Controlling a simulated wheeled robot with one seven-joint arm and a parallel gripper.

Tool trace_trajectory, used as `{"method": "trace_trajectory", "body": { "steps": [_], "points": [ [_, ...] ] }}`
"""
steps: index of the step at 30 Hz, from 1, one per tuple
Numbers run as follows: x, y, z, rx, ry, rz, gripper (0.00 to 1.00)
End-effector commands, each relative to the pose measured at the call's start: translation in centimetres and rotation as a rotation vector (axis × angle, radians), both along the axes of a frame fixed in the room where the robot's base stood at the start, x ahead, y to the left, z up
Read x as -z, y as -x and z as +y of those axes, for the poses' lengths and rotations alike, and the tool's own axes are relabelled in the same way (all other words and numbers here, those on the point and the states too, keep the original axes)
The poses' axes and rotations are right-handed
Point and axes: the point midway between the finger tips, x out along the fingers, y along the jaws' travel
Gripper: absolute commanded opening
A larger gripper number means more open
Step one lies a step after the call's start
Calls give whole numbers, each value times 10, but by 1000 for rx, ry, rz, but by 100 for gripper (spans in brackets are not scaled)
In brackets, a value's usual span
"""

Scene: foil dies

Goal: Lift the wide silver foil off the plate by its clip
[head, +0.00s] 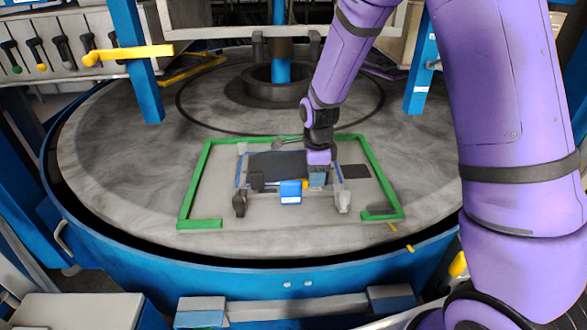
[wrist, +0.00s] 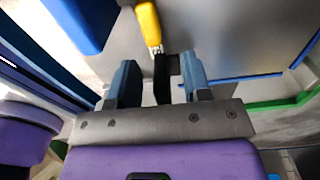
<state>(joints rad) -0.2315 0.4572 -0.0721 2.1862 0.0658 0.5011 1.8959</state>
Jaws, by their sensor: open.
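My gripper (head: 318,181) points down over the middle of the framed area on the round table. In the wrist view its two blue-grey fingers (wrist: 160,80) are apart. A black clip-like piece (wrist: 161,70) stands between them, with a yellow part (wrist: 148,22) at its far end; I cannot tell whether either finger touches it. A smooth silver sheet (wrist: 235,38), likely the wide foil, lies below and to the right. In the head view a flat dark-grey sheet (head: 275,162) lies beside the gripper on the pale plate (head: 213,185). The gripper hides part of it.
A blue block (head: 290,192) sits just left of the gripper. Small grey pieces stand at the front left (head: 239,204) and front right (head: 343,201). A blue column (head: 281,62) rises behind; blue posts flank the table.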

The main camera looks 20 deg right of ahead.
Motion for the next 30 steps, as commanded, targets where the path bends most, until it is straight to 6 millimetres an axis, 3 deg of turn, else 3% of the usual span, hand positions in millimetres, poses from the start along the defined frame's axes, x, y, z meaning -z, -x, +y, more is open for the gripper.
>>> {"method": "trace_trajectory", "body": {
  "steps": [3,11,15,17,26,30],
  "points": [
    [9,0,0,0,0,1,45],
    [10,0,0,0,-1,-1,42],
    [10,0,0,0,-1,-1,10],
    [10,0,0,0,-1,-1,0],
    [9,0,0,0,-1,-2,0],
    [-3,-1,1,-1,-1,-5,0]
  ]
}}
